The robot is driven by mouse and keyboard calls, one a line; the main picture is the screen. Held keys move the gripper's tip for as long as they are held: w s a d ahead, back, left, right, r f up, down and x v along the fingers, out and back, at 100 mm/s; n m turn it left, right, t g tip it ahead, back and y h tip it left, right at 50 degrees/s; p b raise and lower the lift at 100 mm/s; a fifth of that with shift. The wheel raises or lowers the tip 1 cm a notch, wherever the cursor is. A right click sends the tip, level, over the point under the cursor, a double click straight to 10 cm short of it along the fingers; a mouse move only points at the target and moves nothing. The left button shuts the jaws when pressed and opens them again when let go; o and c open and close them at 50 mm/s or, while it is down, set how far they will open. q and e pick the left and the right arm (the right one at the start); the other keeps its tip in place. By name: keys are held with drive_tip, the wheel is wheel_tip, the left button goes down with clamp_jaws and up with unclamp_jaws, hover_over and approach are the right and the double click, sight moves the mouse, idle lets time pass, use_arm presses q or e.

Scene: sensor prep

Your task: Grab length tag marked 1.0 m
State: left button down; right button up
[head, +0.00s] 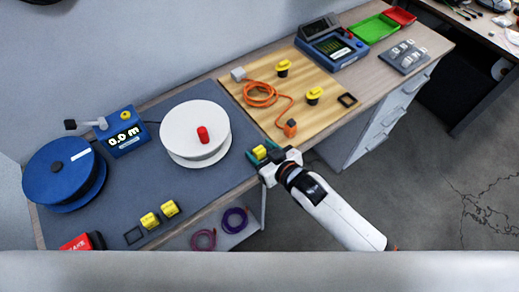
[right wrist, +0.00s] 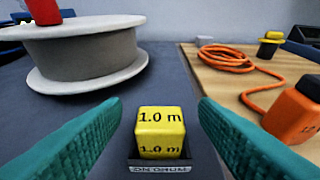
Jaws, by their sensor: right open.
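The yellow length tag marked 1.0 m (right wrist: 160,132) is a small block in a dark holder (right wrist: 160,165) on the grey mat. In the head view the tag (head: 260,151) is at the mat's right edge, by my right gripper (head: 262,163). My right gripper (right wrist: 160,128) is open, its teal fingers on either side of the tag with a gap at each side. Its white arm comes in from the lower right. My left gripper is not in view.
A white drum (head: 180,125) with a red knob stands just left. Two other yellow tags (head: 149,220) (head: 169,208) are at the mat's front. An orange cable (head: 262,95) and orange block (head: 290,128) lie on the wooden board to the right. A blue reel (head: 60,165) is far left.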

drive_tip(key=shift+x, duration=0.75)
drive_tip(key=c, duration=1)
drive_tip(key=shift+c, duration=0.2)
